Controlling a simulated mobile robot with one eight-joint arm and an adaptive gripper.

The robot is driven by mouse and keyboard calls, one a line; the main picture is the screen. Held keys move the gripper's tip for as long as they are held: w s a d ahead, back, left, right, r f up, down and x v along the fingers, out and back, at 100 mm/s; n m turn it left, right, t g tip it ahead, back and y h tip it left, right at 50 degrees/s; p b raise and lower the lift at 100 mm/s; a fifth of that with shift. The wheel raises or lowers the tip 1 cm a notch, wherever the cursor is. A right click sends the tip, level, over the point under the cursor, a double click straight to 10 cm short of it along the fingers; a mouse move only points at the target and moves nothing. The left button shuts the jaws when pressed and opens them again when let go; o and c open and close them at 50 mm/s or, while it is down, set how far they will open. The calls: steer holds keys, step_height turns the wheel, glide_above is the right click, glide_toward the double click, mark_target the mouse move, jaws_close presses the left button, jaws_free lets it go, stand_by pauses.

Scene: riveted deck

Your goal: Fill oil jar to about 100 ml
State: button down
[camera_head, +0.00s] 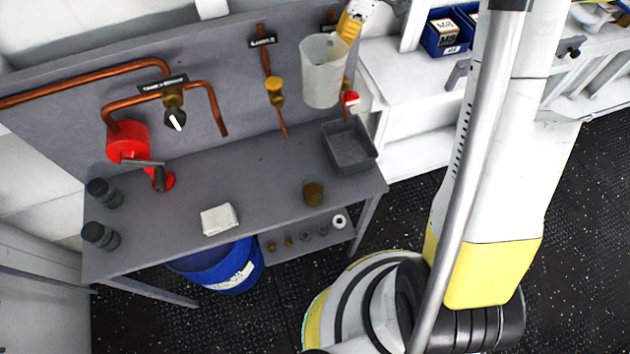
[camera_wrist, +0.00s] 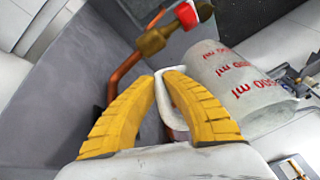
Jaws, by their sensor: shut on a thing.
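The oil jar (camera_head: 324,72) is a pale translucent jug, held in the air in front of the bench's back panel at its right end. In the wrist view the jar (camera_wrist: 238,85) is tilted, with red ml marks and a white handle (camera_wrist: 166,112). My gripper (camera_head: 354,20) has yellow fingers, which show in the wrist view (camera_wrist: 163,76) closed around the handle. I cannot see liquid inside the jar. A copper pipe with a red-handled brass valve (camera_wrist: 153,42) is beside the jar; its red handle (camera_head: 349,98) shows in the head view, partly hidden behind the jar.
A middle pipe with a yellow valve (camera_head: 275,92) and a left pipe with a black knob (camera_head: 175,118) run along the panel.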

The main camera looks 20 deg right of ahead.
mark_target(336, 35)
steer(key=shift+r, duration=0.15)
step_height(336, 35, up, 5)
steer(key=p, duration=0.3)
stand_by(0.3)
steer(key=shift+t+h, duration=0.3)
stand_by(0.4)
